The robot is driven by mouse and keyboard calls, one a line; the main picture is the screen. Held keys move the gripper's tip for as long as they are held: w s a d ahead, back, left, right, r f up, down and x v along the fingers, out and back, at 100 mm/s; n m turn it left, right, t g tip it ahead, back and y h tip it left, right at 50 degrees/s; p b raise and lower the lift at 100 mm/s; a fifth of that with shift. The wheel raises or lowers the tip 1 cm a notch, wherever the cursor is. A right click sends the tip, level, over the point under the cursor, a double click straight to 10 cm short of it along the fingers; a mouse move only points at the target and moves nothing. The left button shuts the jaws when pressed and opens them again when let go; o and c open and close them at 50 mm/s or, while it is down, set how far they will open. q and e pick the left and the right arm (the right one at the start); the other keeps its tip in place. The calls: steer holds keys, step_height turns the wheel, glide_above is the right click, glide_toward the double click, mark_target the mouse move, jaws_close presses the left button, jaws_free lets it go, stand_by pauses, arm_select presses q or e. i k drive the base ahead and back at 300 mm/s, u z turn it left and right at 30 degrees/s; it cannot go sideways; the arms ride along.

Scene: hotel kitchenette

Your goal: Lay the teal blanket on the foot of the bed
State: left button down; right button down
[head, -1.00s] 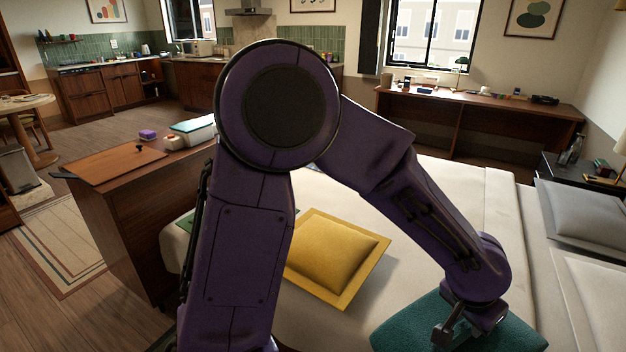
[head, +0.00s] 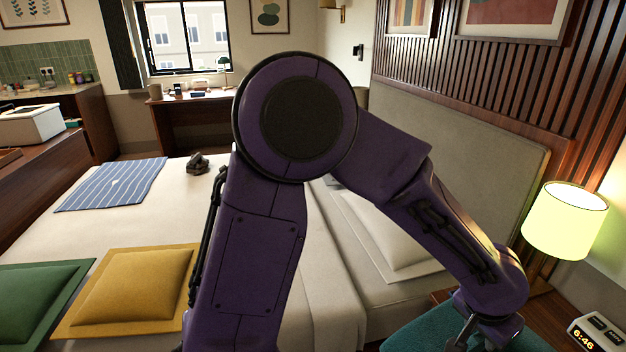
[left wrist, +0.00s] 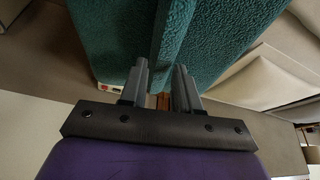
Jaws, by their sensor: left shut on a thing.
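The teal blanket (head: 428,332) shows at the bottom right of the head view, partly cut off. My left gripper (head: 487,337) is shut on it; my left arm arches over the middle of the picture. In the left wrist view the fingers (left wrist: 160,85) pinch a fold of the folded, fuzzy blanket (left wrist: 225,45), which hangs on both sides of them. The white bed (head: 120,228) spreads across the head view, with its headboard (head: 460,140) at the right and its foot toward the left. My right gripper is not in view.
A green cushion (head: 35,300), a yellow cushion (head: 130,290), a blue striped cloth (head: 112,185) and a small dark object (head: 198,163) lie on the bed. A lit lamp (head: 565,220) and a clock (head: 597,332) stand at the right. Bare cover shows between cloth and cushions.

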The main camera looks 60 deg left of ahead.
mark_target(68, 240)
steer(key=z, duration=0.85)
steer(key=k, duration=2.95)
steer(key=u, duration=2.05)
steer(key=i, duration=0.55)
